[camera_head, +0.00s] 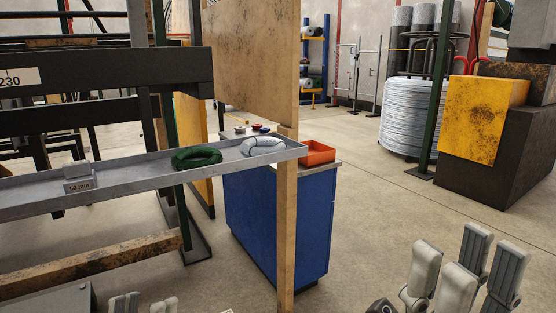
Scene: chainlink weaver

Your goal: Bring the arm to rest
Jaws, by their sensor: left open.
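My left gripper (143,304) is at the bottom edge, left of the middle. Only its fingertips show, with a gap between them, and I see nothing held in it. My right gripper (466,266) is at the bottom right with its pale and grey fingers pointing up. Its fingers stand apart and nothing shows between them. Both grippers appear in front of the floor, apart from the objects on the tray. Most of both arms is out of view.
A long grey tray (130,193) crosses the left, holding a green coil (196,158), a white coil (263,145) and a "50 mm" marker (78,185). A blue cabinet (270,215) carries an orange bin (317,152). Floor is open right of it.

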